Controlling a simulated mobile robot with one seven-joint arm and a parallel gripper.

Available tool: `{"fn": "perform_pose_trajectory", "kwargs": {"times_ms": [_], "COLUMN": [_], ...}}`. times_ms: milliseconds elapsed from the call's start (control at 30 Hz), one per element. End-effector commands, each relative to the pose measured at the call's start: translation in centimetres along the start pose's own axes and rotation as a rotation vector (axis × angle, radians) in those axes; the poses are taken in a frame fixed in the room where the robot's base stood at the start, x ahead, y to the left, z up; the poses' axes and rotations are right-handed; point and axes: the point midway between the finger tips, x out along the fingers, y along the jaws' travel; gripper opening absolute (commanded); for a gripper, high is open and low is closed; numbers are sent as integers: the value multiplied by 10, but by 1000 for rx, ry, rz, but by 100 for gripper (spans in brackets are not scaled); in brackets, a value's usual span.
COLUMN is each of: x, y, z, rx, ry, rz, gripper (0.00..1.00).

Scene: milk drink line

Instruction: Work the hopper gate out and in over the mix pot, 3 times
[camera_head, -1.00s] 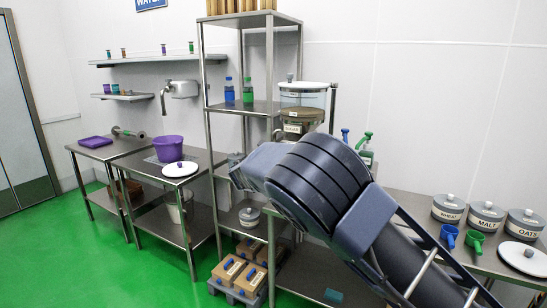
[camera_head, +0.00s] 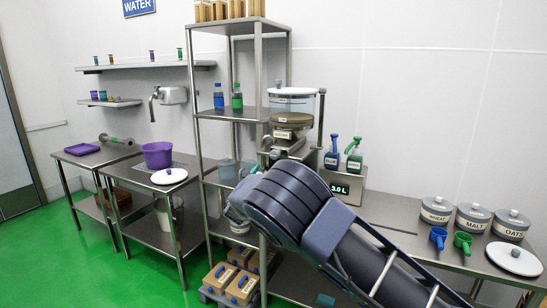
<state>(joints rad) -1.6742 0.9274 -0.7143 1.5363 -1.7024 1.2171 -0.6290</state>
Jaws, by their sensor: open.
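The hopper (camera_head: 292,105) is a clear round bin with a pale lid, at the right side of the tall steel rack. A labelled brown band (camera_head: 292,119) lies low on it. Grey metal parts (camera_head: 287,143) sit just below; I cannot tell which one is the gate or whether it is in or out. My arm crosses the picture from the lower right, and its bulky joint covers the space below the hopper. My gripper is hidden behind it. I cannot make out the mix pot.
A green display reading 3.0 L (camera_head: 340,188) stands right of the hopper, with blue (camera_head: 332,155) and green (camera_head: 354,158) spray bottles behind. Lidded tubs (camera_head: 473,217), blue (camera_head: 438,237) and green scoops (camera_head: 462,242) and a white lid (camera_head: 514,259) occupy the right counter.

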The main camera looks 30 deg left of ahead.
Motion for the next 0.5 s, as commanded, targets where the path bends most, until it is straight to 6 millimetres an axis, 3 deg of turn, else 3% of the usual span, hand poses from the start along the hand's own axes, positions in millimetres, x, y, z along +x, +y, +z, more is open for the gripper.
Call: {"fn": "perform_pose_trajectory", "kwargs": {"times_ms": [167,500], "x": [8,63], "y": [0,1], "z": [-2,-1], "rx": [6,6], "ry": [-27,-24], "rz": [6,4], "gripper": [59,59]}}
